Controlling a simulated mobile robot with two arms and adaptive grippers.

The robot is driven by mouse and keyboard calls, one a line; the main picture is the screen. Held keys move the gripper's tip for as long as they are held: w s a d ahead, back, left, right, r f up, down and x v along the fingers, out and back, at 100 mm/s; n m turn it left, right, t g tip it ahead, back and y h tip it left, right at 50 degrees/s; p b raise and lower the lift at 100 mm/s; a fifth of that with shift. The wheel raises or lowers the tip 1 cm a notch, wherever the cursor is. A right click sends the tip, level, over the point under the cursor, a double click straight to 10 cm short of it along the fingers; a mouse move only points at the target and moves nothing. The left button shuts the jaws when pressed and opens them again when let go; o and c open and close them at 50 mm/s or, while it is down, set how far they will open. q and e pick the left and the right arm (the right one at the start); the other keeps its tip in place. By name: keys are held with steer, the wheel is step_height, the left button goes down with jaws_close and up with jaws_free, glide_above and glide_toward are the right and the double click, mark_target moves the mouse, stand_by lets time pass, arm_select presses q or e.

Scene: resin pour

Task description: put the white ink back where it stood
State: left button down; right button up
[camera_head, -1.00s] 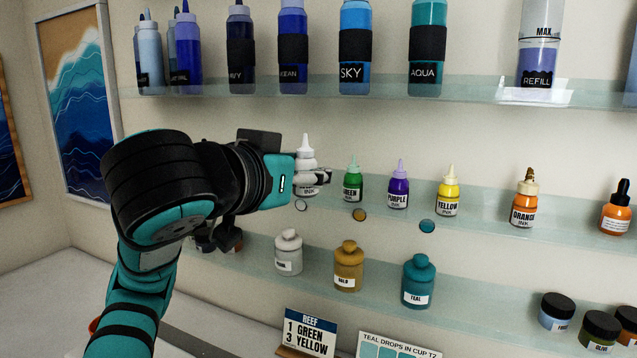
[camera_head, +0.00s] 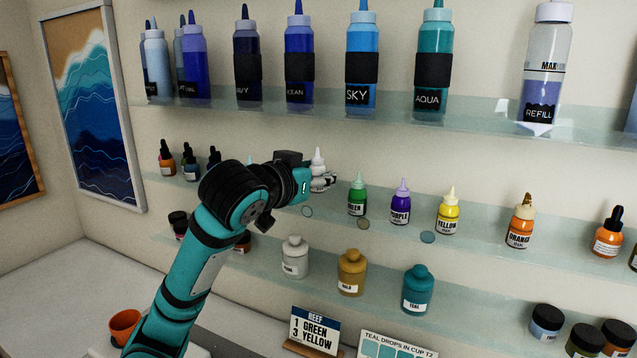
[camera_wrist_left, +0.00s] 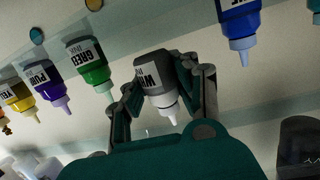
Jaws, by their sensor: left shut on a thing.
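The white ink (camera_head: 317,164) is a small white bottle with a pointed cap, at the middle glass shelf (camera_head: 470,246), left of the green ink (camera_head: 357,195). My left gripper (camera_head: 322,182) is shut around it; the fingers hide part of it in the head view. In the left wrist view the white ink (camera_wrist_left: 154,72) sits between the two fingers of my left gripper (camera_wrist_left: 166,88), its label partly readable. I cannot tell whether its base touches the shelf. My right gripper is in neither view.
Purple (camera_head: 400,203), yellow (camera_head: 446,212) and orange (camera_head: 521,222) inks stand further right on that shelf. A blue bottle (camera_wrist_left: 238,25) stands on the other side of the white ink in the wrist view. Powder jars stand on the shelf below; tall bottles stand above.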

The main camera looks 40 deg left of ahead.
mark_target(318, 206)
arm_select(q)
steer(key=shift+w+a, duration=0.4)
steer(key=shift+w, duration=0.1)
steer(key=f, duration=0.3)
steer(key=shift+w+a+p, duration=0.15)
steer(key=shift+w+p, duration=0.1)
steer(key=shift+p, duration=0.1)
steer(key=shift+f, duration=0.3)
steer(key=shift+f, duration=0.1)
steer(key=c, duration=1)
jaws_free()
